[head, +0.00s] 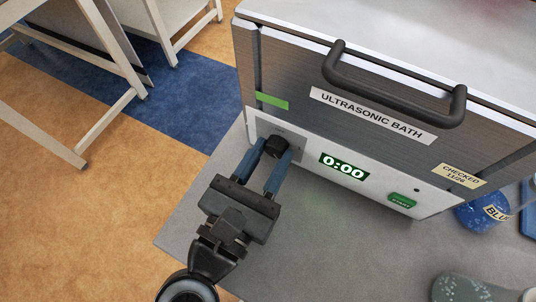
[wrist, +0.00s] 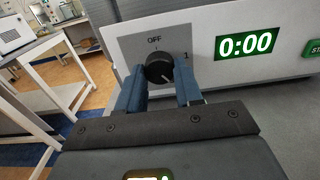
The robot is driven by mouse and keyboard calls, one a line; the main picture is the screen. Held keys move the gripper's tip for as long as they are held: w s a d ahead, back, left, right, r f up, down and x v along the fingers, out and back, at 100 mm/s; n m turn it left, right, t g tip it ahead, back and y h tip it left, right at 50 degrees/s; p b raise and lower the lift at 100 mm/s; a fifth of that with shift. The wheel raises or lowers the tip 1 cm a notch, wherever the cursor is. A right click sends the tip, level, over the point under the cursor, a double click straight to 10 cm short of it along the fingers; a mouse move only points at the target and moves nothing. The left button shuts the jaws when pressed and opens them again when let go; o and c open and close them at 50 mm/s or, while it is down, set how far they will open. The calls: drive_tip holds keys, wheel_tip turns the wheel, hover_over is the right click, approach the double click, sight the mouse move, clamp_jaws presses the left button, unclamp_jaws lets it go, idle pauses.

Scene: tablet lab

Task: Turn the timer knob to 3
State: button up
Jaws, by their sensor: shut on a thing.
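The black timer knob (head: 277,147) sits at the left end of the ultrasonic bath's white front panel. In the wrist view, the knob (wrist: 157,65) stands on a grey plate marked OFF at the top and 1 at the right. Other marks are hidden behind my gripper. My gripper (head: 276,156) is shut on the knob, with one blue finger on each side, as the wrist view also shows (wrist: 160,80). The green display (head: 344,166) reads 0:00.
The bath's lid handle (head: 395,95) juts out above the panel. A green start button (head: 402,200) is right of the display. The grey bench (head: 330,250) is clear in front of the panel.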

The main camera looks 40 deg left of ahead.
drive_tip(key=shift+f+m+b, duration=0.3)
drive_tip(key=shift+m+b, duration=0.6)
drive_tip(key=shift+b, duration=0.45)
drive_tip(key=shift+r+m+b, duration=0.25)
drive_tip(key=shift+m+b, duration=0.5)
drive_tip(key=shift+m, duration=0.05)
drive_tip(key=o, duration=1)
drive_tip(key=shift+b+v, duration=0.65)
drive_tip(key=shift+v, duration=3.25)
